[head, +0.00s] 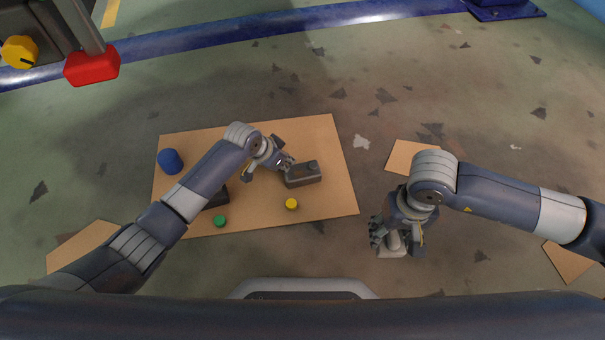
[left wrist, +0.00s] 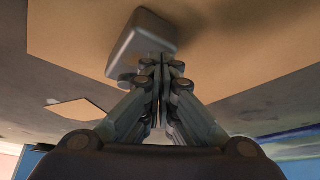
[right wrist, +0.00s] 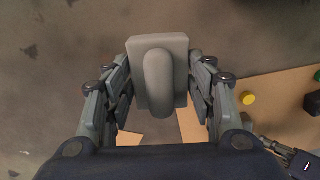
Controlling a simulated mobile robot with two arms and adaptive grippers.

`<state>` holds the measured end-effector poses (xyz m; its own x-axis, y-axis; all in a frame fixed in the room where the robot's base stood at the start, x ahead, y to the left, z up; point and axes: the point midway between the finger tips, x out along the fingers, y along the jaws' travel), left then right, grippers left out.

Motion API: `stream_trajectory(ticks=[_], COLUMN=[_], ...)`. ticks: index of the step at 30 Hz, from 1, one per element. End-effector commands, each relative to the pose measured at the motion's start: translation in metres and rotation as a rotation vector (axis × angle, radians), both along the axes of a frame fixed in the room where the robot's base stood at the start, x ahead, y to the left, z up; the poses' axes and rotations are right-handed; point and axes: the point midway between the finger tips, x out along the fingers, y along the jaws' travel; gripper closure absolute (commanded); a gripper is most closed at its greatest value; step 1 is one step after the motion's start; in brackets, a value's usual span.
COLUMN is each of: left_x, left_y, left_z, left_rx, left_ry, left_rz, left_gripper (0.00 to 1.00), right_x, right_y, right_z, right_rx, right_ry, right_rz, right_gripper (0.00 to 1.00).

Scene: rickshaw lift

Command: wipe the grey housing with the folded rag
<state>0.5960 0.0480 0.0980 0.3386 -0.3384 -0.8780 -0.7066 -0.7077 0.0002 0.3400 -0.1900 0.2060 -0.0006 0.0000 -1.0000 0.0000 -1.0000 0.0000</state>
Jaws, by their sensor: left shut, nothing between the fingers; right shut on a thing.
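The grey housing (head: 303,176) is a dark grey box with a small raised part on top, lying on the brown board. My left gripper (head: 284,163) is shut and empty at its left end; in the left wrist view the fingertips (left wrist: 162,62) overlap the housing (left wrist: 140,42), and I cannot tell whether they touch. My right gripper (head: 395,232) is right of the board, shut on a light grey pad with a rounded ridge (right wrist: 158,80), the only thing here that can be the folded rag. It also shows in the head view (head: 390,252), partly hidden by the fingers.
The brown board (head: 335,200) also bears a blue cylinder (head: 170,161), a green disc (head: 220,221), a yellow disc (head: 291,204) and a dark block (head: 217,199) partly behind my left arm. Smaller brown sheets (head: 402,155) lie on the floor. A red block (head: 92,64) hangs at upper left.

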Motion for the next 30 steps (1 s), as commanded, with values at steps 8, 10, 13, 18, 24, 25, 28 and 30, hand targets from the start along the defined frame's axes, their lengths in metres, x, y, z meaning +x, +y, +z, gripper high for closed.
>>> stream_trajectory(ticks=[8,10,13,18,24,25,28,30], left_x=[0.000,0.000,0.000,0.000,0.000,0.000,0.000,0.000], left_y=[0.000,0.000,0.000,0.000,0.000,0.000,0.000,0.000], left_z=[-0.007,-0.008,-0.010,-0.013,-0.011,-0.010,-0.003,0.002], left_rx=[0.000,0.000,0.000,-0.001,-0.001,-0.001,-0.001,-0.001], left_ry=[0.000,0.000,0.000,-0.001,-0.001,-0.001,-0.001,-0.001], left_rz=[0.000,0.000,0.000,0.000,0.000,0.000,0.000,0.000], left_gripper=[1.00,1.00,1.00,1.00,1.00,1.00,1.00,1.00], right_x=[0.000,0.000,0.000,0.000,0.000,0.000,0.000,0.000], right_y=[0.000,0.000,0.000,0.000,0.000,0.000,0.000,0.000], right_z=[-0.004,-0.005,-0.006,-0.008,-0.006,-0.004,0.003,0.009], right_rx=[0.000,0.000,0.000,0.000,0.000,0.000,0.000,0.000], right_ry=[0.000,0.000,0.000,0.000,0.000,0.000,0.000,0.000], right_rz=[0.000,0.000,0.000,0.000,0.000,0.000,0.000,0.000], right_gripper=[0.76,0.76,0.76,0.76,0.76,0.76,0.76,0.76])
